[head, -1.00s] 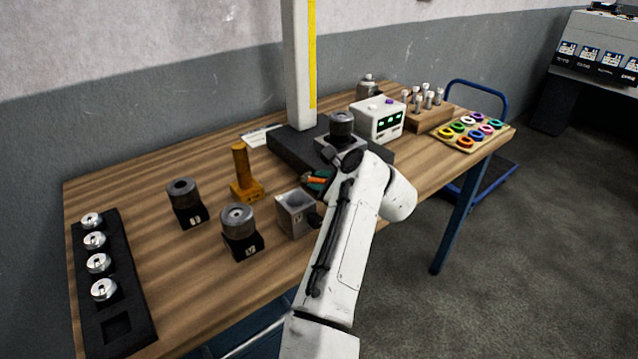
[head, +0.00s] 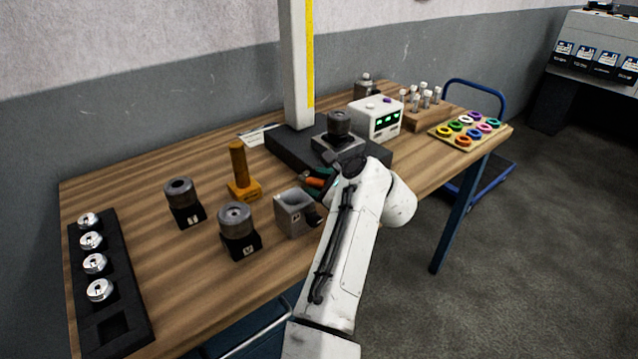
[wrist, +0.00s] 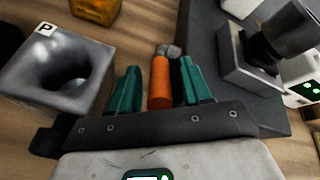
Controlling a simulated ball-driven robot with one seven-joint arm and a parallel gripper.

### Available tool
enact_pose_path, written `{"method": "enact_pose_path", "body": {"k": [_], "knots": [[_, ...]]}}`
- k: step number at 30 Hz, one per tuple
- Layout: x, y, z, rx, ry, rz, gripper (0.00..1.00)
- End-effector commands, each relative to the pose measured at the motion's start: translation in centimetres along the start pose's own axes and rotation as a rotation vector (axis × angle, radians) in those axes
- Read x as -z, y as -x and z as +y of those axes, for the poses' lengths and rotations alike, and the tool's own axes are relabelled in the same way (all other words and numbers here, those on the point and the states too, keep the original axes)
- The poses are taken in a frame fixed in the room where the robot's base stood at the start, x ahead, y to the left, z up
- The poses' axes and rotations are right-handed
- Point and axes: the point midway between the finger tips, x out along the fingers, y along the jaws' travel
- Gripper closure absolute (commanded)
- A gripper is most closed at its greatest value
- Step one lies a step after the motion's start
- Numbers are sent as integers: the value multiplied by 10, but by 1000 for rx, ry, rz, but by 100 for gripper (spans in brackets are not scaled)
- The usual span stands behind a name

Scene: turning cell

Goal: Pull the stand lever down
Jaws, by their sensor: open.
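The stand has a white column (head: 297,70) with a yellow strip and a dark base (head: 287,145) on the wooden table. Its lever shows in the wrist view as an orange grip (wrist: 159,85) with a grey end; a bit of the orange also shows in the head view (head: 315,182). My gripper (wrist: 159,68) is open, with one green finger on each side of the orange grip. In the head view my arm hides part of the gripper and lever.
A grey block with a round hollow (wrist: 62,75), marked P, stands close left of my gripper. A dark cylinder on a grey block (head: 338,125) stands on the base. A white box with green displays (head: 376,118) is behind it.

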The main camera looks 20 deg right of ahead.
Motion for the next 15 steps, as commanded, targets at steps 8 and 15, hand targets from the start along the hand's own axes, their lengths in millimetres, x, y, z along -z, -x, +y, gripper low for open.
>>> {"method": "enact_pose_path", "body": {"k": [8, 15], "knots": [[0, 6, 0, 1, 1, 0, 52], [0, 43, 0, 3, 1, 0, 52]]}}
